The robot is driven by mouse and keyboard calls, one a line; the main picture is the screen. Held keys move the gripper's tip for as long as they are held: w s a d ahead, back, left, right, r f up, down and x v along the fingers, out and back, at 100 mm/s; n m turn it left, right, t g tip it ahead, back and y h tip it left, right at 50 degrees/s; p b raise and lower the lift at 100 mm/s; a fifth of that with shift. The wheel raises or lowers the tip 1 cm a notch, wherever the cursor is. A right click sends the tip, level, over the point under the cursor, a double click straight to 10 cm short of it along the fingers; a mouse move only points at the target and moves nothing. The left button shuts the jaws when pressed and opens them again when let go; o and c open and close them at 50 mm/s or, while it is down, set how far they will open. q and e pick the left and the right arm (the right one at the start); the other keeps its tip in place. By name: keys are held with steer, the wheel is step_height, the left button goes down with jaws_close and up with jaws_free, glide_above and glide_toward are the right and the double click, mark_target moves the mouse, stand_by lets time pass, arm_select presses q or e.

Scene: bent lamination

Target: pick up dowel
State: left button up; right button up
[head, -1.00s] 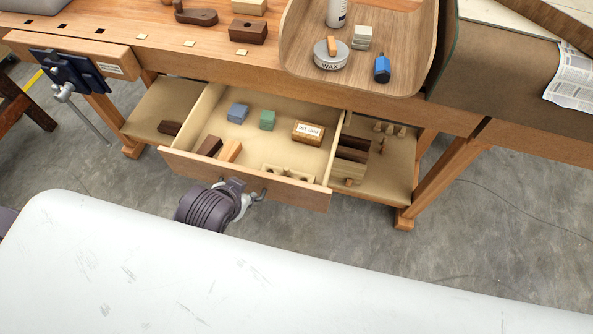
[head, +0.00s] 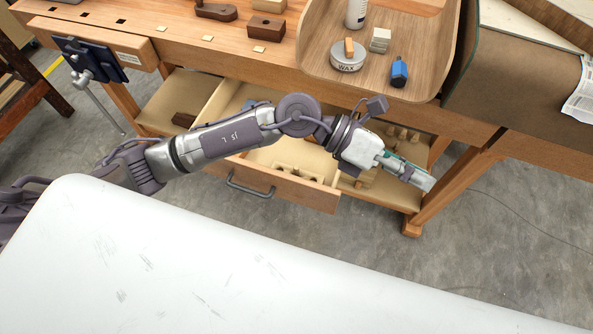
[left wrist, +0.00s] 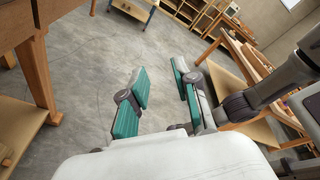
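Several small pale wooden pegs, which may include the dowel (head: 403,132), stand on the lower shelf right of the drawer in the head view, partly behind my left arm. Small wooden pieces also show at the left edge of the left wrist view (left wrist: 6,155). My left gripper (head: 424,181) reaches past the drawer to the shelf's right end, above and in front of it. In the left wrist view its teal-padded fingers (left wrist: 160,72) are apart with only floor between them. The gripper is empty. My right gripper is not in view.
The open drawer (head: 290,187) is partly covered by my left arm. Above it, the bench tray holds a wax tin (head: 347,60) and a blue bottle (head: 399,73). A bench leg (head: 440,190) stands close to my left gripper.

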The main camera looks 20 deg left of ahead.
arm_select(q)
steer(key=w+a+f+m+y, duration=0.1)
steer(key=a+f+m+y, duration=0.1)
steer(key=a+f+y, duration=0.3)
steer(key=m+t+y, duration=0.2)
steer(key=y, duration=0.8)
glide_above(296, 167)
step_height(296, 167, down, 8)
step_height(296, 167, down, 8)
steer(key=shift+r+p, duration=0.1)
steer(key=shift+p, duration=0.4)
steer(key=shift+f+p, duration=0.6)
steer(key=shift+f, duration=2.05)
steer(key=c, duration=0.5)
